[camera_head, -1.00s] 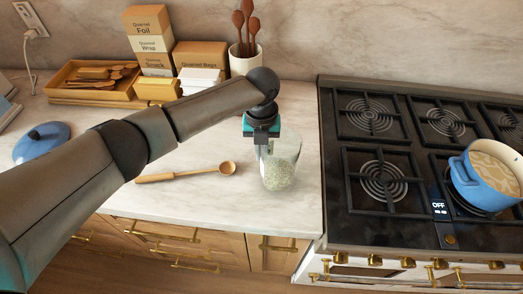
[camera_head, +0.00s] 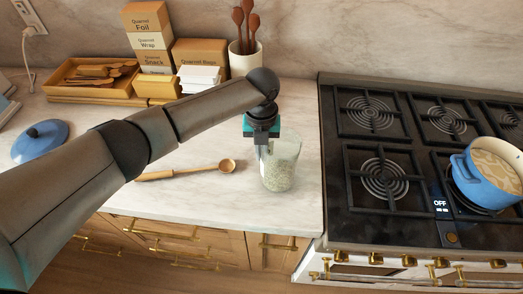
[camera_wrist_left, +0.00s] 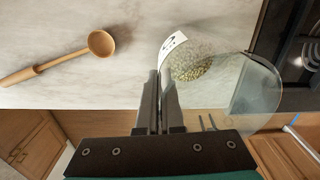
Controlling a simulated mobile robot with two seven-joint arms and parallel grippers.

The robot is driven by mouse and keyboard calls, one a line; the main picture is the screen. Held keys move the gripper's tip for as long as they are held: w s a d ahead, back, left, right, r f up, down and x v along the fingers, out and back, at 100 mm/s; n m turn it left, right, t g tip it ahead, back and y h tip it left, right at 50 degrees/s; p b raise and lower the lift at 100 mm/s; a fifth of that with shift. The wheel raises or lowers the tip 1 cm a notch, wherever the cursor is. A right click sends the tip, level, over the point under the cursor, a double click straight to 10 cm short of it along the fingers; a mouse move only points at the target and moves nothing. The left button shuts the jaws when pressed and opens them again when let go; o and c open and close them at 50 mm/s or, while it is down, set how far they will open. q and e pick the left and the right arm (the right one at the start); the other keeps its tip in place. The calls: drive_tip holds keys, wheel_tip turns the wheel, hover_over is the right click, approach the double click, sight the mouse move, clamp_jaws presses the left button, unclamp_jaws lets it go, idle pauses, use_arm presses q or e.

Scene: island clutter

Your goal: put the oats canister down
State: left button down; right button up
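The oats canister (camera_head: 281,172) is a clear, open-topped container with pale oats in its lower part. It is upright at the counter's front right, and its base appears to be at the counter surface. In the left wrist view the canister (camera_wrist_left: 235,85) shows from above, with oats at the bottom and a white label on its side. My left gripper (camera_head: 263,150) points down at the canister's left side. Its two fingers (camera_wrist_left: 160,90) are nearly together, with the canister's thin wall apparently pinched between them. My right gripper is not in view.
A wooden spoon (camera_head: 190,171) lies left of the canister. The stove (camera_head: 375,215) with a blue pot (camera_head: 482,180) is to the right. A utensil crock (camera_head: 243,62), boxes (camera_head: 200,52) and a wooden tray (camera_head: 95,97) stand behind. A blue lid (camera_head: 42,142) is at far left.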

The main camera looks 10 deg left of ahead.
use_arm(q)
drive_tip(key=shift+f, duration=0.1)
drive_tip(key=c, duration=1)
unclamp_jaws()
wheel_tip(320, 180, up, 15)
drive_tip(key=shift+r+b, duration=0.15)
drive_tip(key=shift+b, duration=0.15)
